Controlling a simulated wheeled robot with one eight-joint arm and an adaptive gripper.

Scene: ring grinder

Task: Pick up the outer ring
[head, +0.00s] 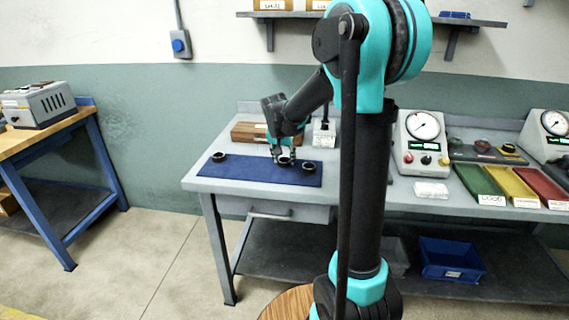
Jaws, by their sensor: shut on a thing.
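A dark outer ring (284,161) is at the middle of a blue mat (250,175) on the grey workbench. My gripper (284,155) points down over the mat, with its fingers shut on this ring. The ring is at or just above the mat; I cannot tell whether it touches. Two more dark rings lie on the mat, one at the left (218,157) and one at the right (308,167). The fingers partly hide the held ring.
A wooden box (249,132) stands behind the mat. A dial gauge unit (422,140) stands to the right, then yellow (510,184) and other coloured trays. A blue bin (450,262) is on the lower shelf. A wall shelf (470,20) hangs above.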

